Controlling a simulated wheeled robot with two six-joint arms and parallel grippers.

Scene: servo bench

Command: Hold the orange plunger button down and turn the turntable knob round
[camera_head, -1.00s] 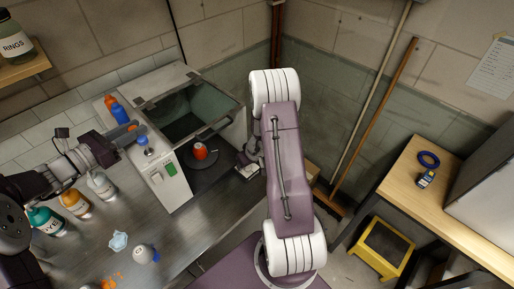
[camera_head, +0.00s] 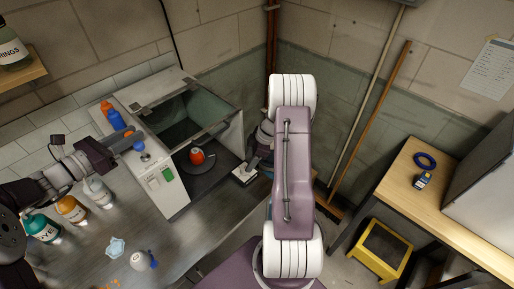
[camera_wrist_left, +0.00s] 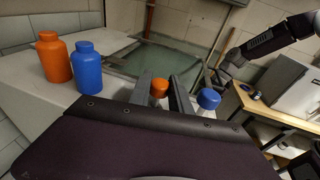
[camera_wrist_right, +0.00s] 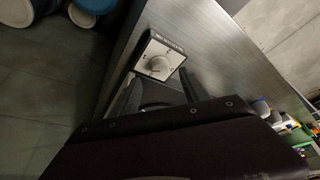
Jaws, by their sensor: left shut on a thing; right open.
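The orange plunger button (camera_wrist_left: 159,87) shows between the fingers of my left gripper (camera_wrist_left: 160,98) in the left wrist view. The left gripper is shut on it; whether the button is pressed down I cannot tell. In the head view my left gripper (camera_head: 128,139) is at the top of the white machine. The turntable knob (camera_wrist_right: 157,64) is a pale round dial on a small box at the bench edge. In the right wrist view my right gripper (camera_wrist_right: 160,92) is open and empty, apart from the knob. The knob's box (camera_head: 244,174) also shows in the head view.
An orange-red container (camera_head: 197,156) stands on the dark turntable (camera_head: 205,172). A blue-topped button (camera_head: 140,147) sits beside the left gripper. Orange (camera_wrist_left: 54,56) and blue (camera_wrist_left: 87,65) bottles stand on the machine.

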